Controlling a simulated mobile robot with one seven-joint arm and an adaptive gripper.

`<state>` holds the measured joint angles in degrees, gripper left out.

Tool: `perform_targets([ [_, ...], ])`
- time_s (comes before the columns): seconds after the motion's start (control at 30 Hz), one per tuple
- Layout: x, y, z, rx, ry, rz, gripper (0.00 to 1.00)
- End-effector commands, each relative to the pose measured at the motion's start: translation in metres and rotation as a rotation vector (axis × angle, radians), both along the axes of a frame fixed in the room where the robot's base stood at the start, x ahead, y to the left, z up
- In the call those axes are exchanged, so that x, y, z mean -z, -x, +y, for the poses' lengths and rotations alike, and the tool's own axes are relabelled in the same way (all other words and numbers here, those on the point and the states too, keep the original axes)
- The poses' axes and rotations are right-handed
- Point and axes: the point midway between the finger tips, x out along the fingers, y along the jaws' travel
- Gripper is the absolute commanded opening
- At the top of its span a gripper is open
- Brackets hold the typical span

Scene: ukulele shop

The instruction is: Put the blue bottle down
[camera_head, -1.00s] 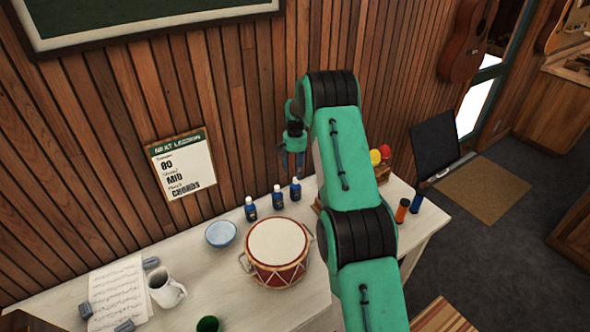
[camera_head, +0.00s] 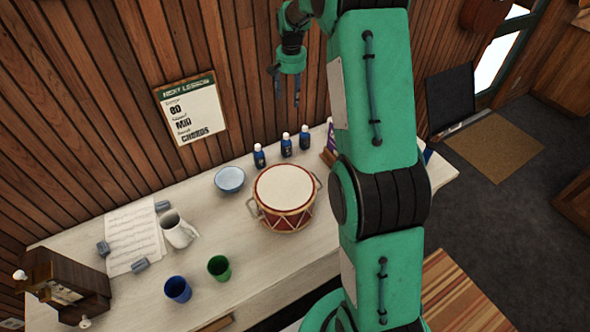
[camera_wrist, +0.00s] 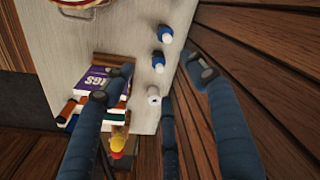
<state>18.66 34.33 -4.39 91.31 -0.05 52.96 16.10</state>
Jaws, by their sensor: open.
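Three blue bottles with white caps stand upright in a row on the white table (camera_head: 330,240), near the wood wall: a left one (camera_head: 259,157), a middle one (camera_head: 286,147) and a right one (camera_head: 304,138). My gripper (camera_head: 287,98) is open and empty, in the air above the right end of the row. In the wrist view my gripper's fingers (camera_wrist: 152,82) are spread wide. The white cap of the nearest bottle (camera_wrist: 153,96) shows between them, apart from both. The other two bottles (camera_wrist: 164,36) (camera_wrist: 158,63) show farther up that picture.
A red drum (camera_head: 285,205) and a light blue bowl (camera_head: 229,180) stand in front of the bottles. A purple book (camera_wrist: 92,78) lies beside the row. The wall is close to my gripper. A white pitcher (camera_head: 179,231), green cup (camera_head: 219,267) and blue cup (camera_head: 177,289) are at left.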

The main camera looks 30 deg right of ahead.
Motion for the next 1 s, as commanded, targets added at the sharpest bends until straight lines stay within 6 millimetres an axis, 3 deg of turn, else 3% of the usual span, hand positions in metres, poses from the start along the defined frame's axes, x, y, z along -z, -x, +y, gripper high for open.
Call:
perform_targets([
  [0.1, -0.035, 0.017, 0.022, -0.034, 0.009, -0.023, 0.57],
  [0.5, -0.126, 0.087, 0.087, -0.142, 0.036, -0.089, 0.57],
  [1.0, -0.2, 0.197, 0.16, -0.277, 0.068, -0.17, 0.57],
])
